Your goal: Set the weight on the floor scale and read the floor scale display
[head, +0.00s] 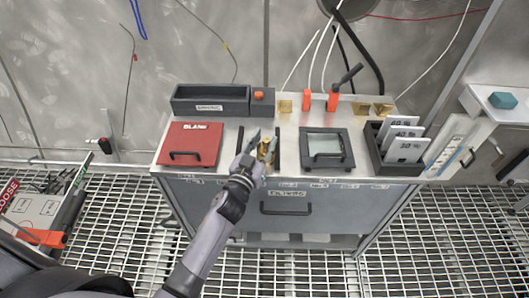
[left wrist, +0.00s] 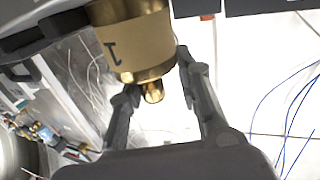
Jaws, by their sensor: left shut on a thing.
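A brass weight (left wrist: 137,42) marked "1" shows large in the left wrist view, its small knob (left wrist: 153,92) between the fingers. My left gripper (head: 262,150) is shut on this weight. In the head view the gripper is over the cabinet top, between the red panel and the black-framed window, and its fingers partly hide the brass weight (head: 265,148). I cannot make out a floor scale or its display in either view. My right gripper is not in view.
The steel cabinet (head: 225,200) carries a red panel (head: 190,144), a dark tray (head: 210,100), a black-framed window (head: 327,148) with a handle and a box of numbered cards (head: 402,146). Small brass pieces (head: 285,106) stand at the back. Grated floor (head: 450,235) surrounds the cabinet.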

